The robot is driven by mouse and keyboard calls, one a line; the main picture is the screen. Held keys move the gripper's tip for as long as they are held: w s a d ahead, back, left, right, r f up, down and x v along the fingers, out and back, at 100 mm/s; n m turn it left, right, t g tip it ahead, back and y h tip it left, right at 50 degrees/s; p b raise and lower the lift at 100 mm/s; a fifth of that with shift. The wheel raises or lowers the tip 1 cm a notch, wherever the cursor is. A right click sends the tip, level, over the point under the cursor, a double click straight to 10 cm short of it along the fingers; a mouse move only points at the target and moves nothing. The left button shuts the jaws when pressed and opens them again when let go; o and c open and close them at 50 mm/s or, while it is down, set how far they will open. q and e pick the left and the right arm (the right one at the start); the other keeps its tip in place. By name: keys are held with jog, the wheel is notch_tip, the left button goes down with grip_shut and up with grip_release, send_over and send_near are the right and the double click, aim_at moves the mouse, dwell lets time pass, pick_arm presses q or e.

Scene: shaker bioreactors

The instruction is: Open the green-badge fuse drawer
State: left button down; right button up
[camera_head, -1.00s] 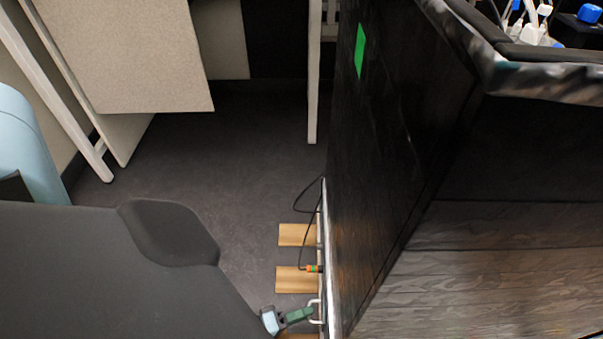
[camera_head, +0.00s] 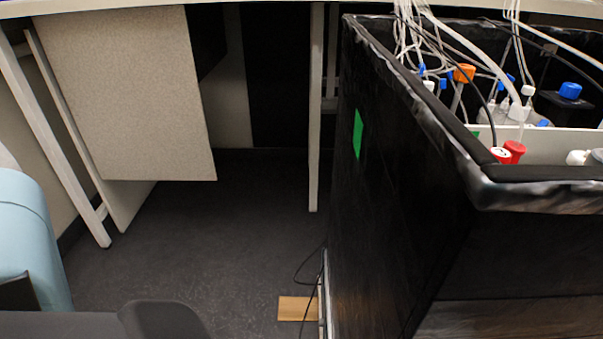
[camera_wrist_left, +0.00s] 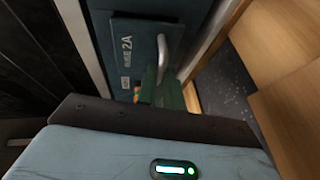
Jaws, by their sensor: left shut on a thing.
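A green badge (camera_head: 358,134) is on the black side wall of the shaker cabinet (camera_head: 400,200) in the head view. In the left wrist view, a dark blue drawer front (camera_wrist_left: 118,50) marked "2A FUSES" carries a pale metal handle (camera_wrist_left: 162,55). My left gripper (camera_wrist_left: 165,88) has green fingers closed at this handle, and the fingers partly hide its lower end. I cannot tell from these frames how far the drawer is out. In the head view the left gripper is below the frame edge. My right gripper is in neither view.
A small orange part (camera_wrist_left: 137,93) sits beside the fingers. Wooden boards (camera_wrist_left: 290,110) are on the right in the wrist view, and one board (camera_head: 296,308) shows near the floor with a black cable (camera_head: 308,266). Tubes and bottles (camera_head: 510,110) fill the cabinet top. The floor (camera_head: 220,240) left of it is clear.

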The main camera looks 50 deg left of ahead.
pick_arm(q)
jog(key=s+a, duration=0.3)
jog(key=s, duration=0.1)
jog(key=shift+s+a, duration=0.1)
jog(key=shift+a, duration=0.3)
pick_arm(e)
jog(key=shift+s+r, duration=0.15)
jog(key=shift+s, duration=0.4)
pick_arm(q)
jog(key=c, duration=1.5)
grip_release()
jog(key=shift+s, duration=0.1)
jog(key=shift+p+v, duration=1.35)
jog(key=shift+v, duration=2.5)
pick_arm(e)
jog(key=shift+v, duration=0.8)
